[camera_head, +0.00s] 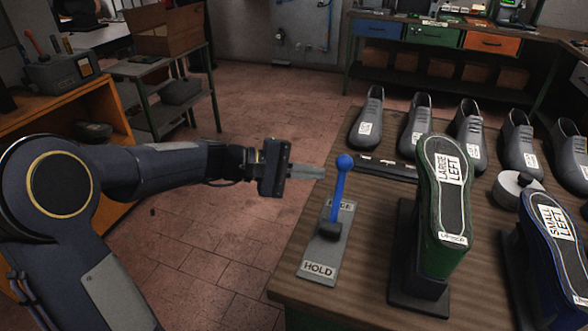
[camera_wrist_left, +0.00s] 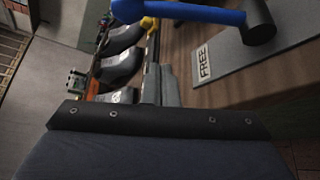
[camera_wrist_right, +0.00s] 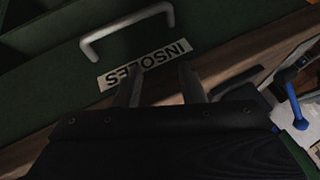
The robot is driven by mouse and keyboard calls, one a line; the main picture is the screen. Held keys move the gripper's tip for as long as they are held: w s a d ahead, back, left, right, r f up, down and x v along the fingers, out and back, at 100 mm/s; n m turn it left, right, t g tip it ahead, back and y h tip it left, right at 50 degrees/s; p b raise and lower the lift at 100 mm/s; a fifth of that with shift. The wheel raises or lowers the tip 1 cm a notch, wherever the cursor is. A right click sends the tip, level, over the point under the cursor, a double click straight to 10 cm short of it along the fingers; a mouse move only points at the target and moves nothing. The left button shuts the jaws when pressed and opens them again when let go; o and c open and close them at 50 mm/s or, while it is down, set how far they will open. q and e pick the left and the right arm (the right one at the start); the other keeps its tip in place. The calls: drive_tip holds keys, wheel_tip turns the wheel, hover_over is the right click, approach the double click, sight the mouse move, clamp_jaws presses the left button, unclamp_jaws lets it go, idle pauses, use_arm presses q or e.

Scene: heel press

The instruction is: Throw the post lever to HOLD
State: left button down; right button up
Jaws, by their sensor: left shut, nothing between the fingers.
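The post lever is a blue rod with a round knob (camera_head: 344,162) on a grey plate (camera_head: 313,262). The plate's near end is marked HOLD and its far end FREE. The rod leans toward the FREE end and partly covers that label in the head view. In the left wrist view the blue rod (camera_wrist_left: 200,12) crosses the top, with the FREE label below it. My left gripper (camera_head: 318,172) is shut and empty, its tips just left of the knob. My right gripper (camera_wrist_right: 160,85) is open and empty; it shows only in its own wrist view.
A green last marked LARGE LEFT (camera_head: 440,200) stands right of the plate, and a blue last marked SMALL LEFT (camera_head: 560,245) beyond it. Several grey shoes line the table's back. In the right wrist view, a green drawer marked INSOLES (camera_wrist_right: 60,75) faces the gripper.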

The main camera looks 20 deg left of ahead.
sight(339, 191)
use_arm(q)
drive_tip(key=x, duration=0.4)
drive_tip(key=s+r, duration=0.2)
drive_tip(key=s, duration=0.1)
drive_tip(key=shift+d+p, duration=0.25)
drive_tip(key=shift+p, duration=0.15)
drive_tip(key=shift+s+d, duration=0.1)
drive_tip(key=shift+s, duration=0.1)
